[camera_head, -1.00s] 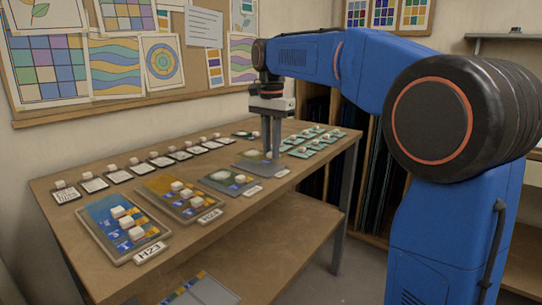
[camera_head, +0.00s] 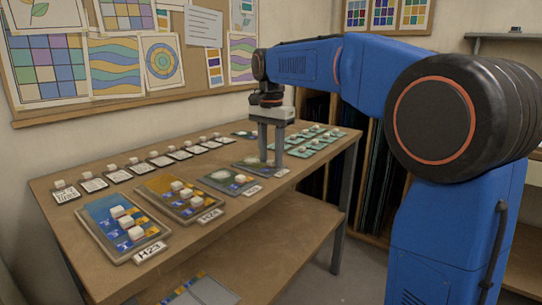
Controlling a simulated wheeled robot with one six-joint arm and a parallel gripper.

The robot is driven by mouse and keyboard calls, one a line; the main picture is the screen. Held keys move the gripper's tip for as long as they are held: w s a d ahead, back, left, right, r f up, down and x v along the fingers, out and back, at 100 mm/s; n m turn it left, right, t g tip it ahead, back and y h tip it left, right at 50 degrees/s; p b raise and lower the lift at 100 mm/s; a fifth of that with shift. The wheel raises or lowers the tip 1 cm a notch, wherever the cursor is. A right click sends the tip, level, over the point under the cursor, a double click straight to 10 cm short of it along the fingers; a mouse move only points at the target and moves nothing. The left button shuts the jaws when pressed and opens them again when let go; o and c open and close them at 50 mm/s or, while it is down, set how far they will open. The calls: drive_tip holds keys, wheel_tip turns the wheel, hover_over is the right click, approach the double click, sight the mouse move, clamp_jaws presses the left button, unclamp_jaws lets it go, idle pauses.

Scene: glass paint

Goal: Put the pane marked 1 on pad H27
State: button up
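My gripper (camera_head: 271,163) points straight down over the fourth pad from the front (camera_head: 258,170), towards the right end of the table. Its two fingers stand apart with a gap between them, and their tips are close to the pad's surface. The fingers hide part of this pad and whatever lies between them. The nearest pads read H23 (camera_head: 148,251) and H24 (camera_head: 209,215). The labels of the pads farther back are too small to read. I cannot make out a pane marked 1 or the H27 label.
A row of cards with white knobs (camera_head: 127,174) runs along the back edge. Panes with white knobs (camera_head: 311,139) stand in a group at the right end of the table (camera_head: 105,262). A pinboard (camera_head: 200,70) hangs behind.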

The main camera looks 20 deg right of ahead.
wheel_tip(320, 180, up, 12)
idle(0.5)
drive_tip(key=s+d+f+n+t, duration=0.2)
drive_tip(key=s+f+n, duration=0.3)
drive_tip(key=s+f, duration=1)
drive_tip(key=s+d+f+n+t, duration=0.2)
drive_tip(key=s+d+f+n, duration=0.3)
drive_tip(key=s+f, duration=1.1)
drive_tip(key=shift+s+n+t, duration=0.4)
drive_tip(key=shift+s, duration=0.8)
drive_tip(key=shift+c, duration=0.5)
